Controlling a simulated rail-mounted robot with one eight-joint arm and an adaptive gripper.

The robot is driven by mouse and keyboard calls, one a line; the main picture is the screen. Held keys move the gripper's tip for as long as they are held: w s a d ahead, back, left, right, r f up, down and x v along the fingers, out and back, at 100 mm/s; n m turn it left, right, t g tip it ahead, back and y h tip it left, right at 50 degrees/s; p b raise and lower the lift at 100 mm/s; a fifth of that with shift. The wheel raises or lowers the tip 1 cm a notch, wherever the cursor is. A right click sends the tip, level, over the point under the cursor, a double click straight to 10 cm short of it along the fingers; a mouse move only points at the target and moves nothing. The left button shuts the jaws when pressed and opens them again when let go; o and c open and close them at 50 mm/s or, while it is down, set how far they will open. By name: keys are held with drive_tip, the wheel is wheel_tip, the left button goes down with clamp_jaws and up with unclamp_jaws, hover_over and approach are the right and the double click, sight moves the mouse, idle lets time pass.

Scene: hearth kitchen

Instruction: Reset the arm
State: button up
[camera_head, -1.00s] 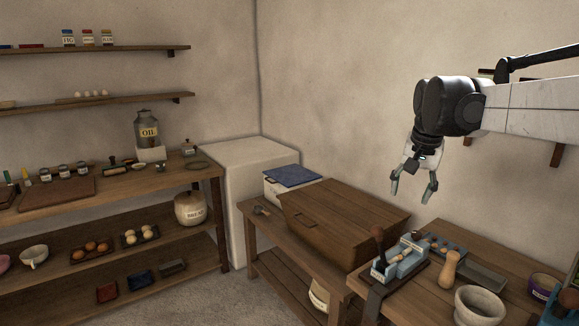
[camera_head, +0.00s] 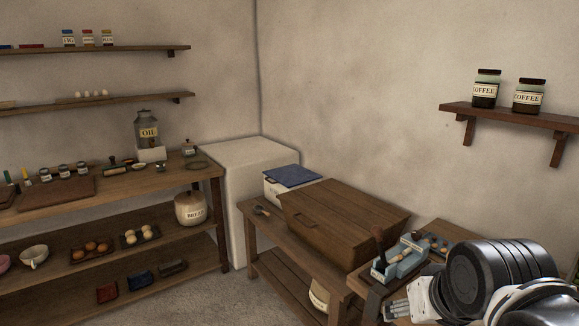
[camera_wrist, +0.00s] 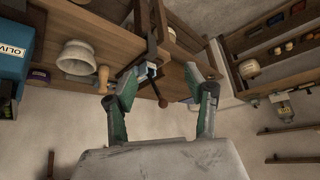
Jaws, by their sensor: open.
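My arm is folded low at the right of the head view, with its dark round joint covers in front of the right-hand table. My gripper's fingers are hidden or cut off there. In the wrist view my gripper (camera_wrist: 160,98) is open, its two green-and-grey fingers apart. Nothing is between the fingertips. The table with the mortar lies beyond them, and the view is upside down.
The right-hand table holds a blue-grey rack (camera_head: 400,258) with a dark-handled tool. A wooden chest (camera_head: 345,220) stands on the bench left of it. Two coffee jars (camera_head: 486,90) sit on a wall shelf (camera_head: 510,116). A white mortar (camera_wrist: 77,58) shows in the wrist view. The floor (camera_head: 225,300) at centre is clear.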

drive_tip(key=s+f, duration=0.2)
drive_tip(key=shift+s+a+f+n, duration=0.3)
drive_tip(key=shift+s+f, duration=0.05)
